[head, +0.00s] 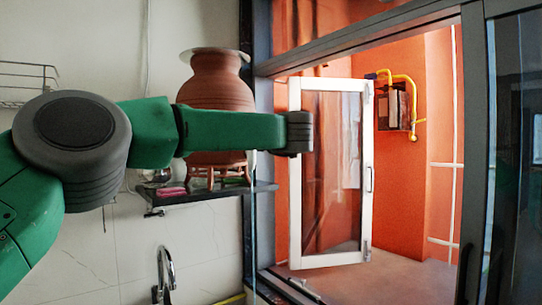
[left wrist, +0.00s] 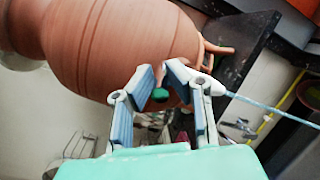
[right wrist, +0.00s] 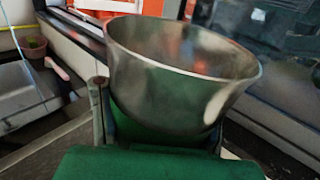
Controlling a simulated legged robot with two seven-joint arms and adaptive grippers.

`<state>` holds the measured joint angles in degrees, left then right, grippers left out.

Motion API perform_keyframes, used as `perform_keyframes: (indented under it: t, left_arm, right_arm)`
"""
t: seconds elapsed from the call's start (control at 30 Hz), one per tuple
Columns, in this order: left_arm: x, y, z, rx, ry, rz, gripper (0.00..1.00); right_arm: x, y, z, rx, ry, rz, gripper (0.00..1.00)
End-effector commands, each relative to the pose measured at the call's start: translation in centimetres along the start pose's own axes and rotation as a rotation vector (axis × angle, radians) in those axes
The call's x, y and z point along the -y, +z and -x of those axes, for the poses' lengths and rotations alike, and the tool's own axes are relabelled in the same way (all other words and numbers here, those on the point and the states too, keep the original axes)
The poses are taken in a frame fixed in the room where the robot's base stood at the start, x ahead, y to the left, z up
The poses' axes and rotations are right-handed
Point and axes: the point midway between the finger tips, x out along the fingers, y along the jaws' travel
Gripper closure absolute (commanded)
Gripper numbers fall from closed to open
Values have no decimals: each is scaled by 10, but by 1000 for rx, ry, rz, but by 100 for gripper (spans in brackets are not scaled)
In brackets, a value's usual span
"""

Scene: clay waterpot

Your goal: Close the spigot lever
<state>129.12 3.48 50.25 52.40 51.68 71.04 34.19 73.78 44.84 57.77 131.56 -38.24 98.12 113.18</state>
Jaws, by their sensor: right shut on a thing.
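The brown clay waterpot (head: 214,84) stands on a stand on a wall shelf in the head view; it looms close in the left wrist view (left wrist: 110,38). A small green spigot lever (left wrist: 160,93) shows against the pot, between and just beyond the fingers of my left gripper (left wrist: 163,76). That gripper is open, and I cannot tell whether it touches the lever. A thin pale blue line (left wrist: 265,96), perhaps water, runs from near its right finger. My right gripper (right wrist: 150,125) is shut on a steel bowl (right wrist: 185,85); the bowl hides much of its fingers.
The dark shelf (head: 200,194) under the pot also holds small pink items. A tap (head: 165,275) is below it. A wire rack (head: 28,82) is at left. A white-framed open window (head: 365,165) is right of the pot.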

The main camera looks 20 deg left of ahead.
Motion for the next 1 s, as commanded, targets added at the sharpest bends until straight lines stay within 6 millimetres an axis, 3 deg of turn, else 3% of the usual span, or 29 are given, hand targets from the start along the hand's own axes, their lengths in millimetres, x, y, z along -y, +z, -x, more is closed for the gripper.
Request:
perform_keyframes:
  t: [0.27, 0.7, 1.0]
  left_arm:
    - [2, -1, 0, 24, -18, -1, 100]
    - [-3, -15, 0, 263, -184, 1, 100]
    - [-12, -21, -4, 498, -347, -1, 100]
  right_arm:
    - [1, -7, -1, 0, -1, 0, 100]
    - [2, -49, 0, 0, 0, -1, 100]
    - [2, -42, -1, 1, 0, -1, 100]
